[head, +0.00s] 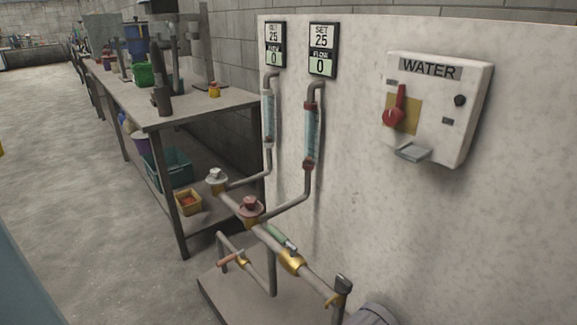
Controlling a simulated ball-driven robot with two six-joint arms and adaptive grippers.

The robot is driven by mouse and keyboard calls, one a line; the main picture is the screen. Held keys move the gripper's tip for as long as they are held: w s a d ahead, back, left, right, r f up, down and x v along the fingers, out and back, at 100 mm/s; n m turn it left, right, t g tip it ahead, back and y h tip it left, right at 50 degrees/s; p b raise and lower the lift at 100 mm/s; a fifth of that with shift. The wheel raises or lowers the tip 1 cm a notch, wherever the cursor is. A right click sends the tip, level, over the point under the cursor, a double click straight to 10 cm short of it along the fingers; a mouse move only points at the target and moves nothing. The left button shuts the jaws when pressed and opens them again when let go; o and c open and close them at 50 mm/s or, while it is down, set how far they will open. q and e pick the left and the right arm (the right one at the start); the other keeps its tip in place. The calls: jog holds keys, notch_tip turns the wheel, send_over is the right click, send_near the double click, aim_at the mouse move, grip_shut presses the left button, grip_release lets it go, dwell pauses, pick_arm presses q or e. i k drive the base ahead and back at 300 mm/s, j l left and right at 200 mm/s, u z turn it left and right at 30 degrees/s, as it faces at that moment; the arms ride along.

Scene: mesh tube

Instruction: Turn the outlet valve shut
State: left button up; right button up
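Pipework stands in front of the pale wall panel, and no label shows which of its valves is the outlet valve. A brass valve (292,262) on the sloping pipe has a green lever (282,238) lying roughly along the pipe. A round red-handled valve (250,207) and a white-handled valve (216,180) sit farther up. A small brass valve with an orange-red handle (231,258) is on the lower left branch. A yellow fitting (335,299) with a dark top is at the pipe's near end. Neither of my grippers shows.
Two clear flow tubes (311,135) hang below displays (322,50) reading SET 25 and FLOW 0. A WATER box (437,108) with a red knob is at right. A cluttered workbench (200,106) stands left of the pipes. The floor (90,220) at left is clear.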

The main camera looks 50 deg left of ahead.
aim_at(284, 239)
jog(key=u, duration=1.6)
